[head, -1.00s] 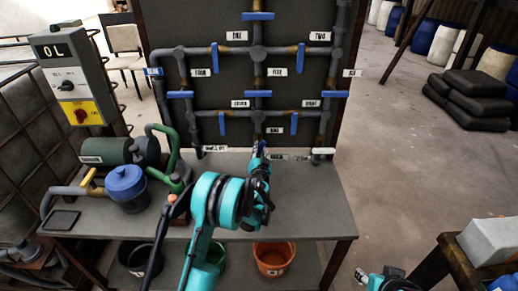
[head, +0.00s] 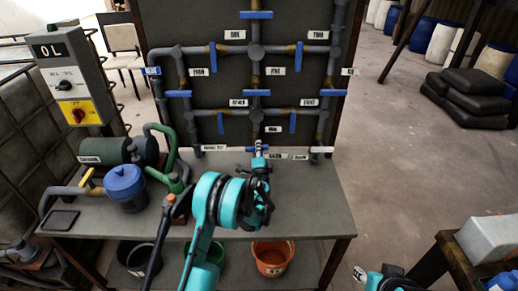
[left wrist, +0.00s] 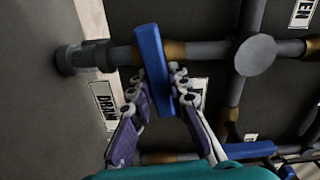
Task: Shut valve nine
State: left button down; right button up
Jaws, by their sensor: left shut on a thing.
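Valve nine has a blue lever handle (left wrist: 152,70) on a grey pipe with brassy fittings. It sits low in the middle of the pipe board, below the NINE label (head: 273,129). My left gripper (head: 259,150) reaches it from the front; in the left wrist view the fingers (left wrist: 160,88) lie on either side of the handle, shut on it. There the handle stands crosswise to its pipe, slightly tilted. In the head view my gripper largely hides the handle.
Other blue handles surround it, such as the vertical one to the right (head: 293,122) and a horizontal one above (head: 259,93). The grey bench (head: 315,200) is clear on its right. A blue-lidded pot (head: 125,185) and green pump (head: 104,151) stand left. An orange bucket (head: 272,258) is below.

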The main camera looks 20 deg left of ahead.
pick_arm(q)
jog(key=shift+m, duration=0.8)
jog(key=c, duration=1.4)
grip_release()
jog(key=shift+f, duration=0.1)
jog(key=shift+s+d, duration=0.1)
jog(key=v, duration=1.1)
jog(key=shift+s+d, duration=0.1)
jog(key=shift+s, duration=0.25)
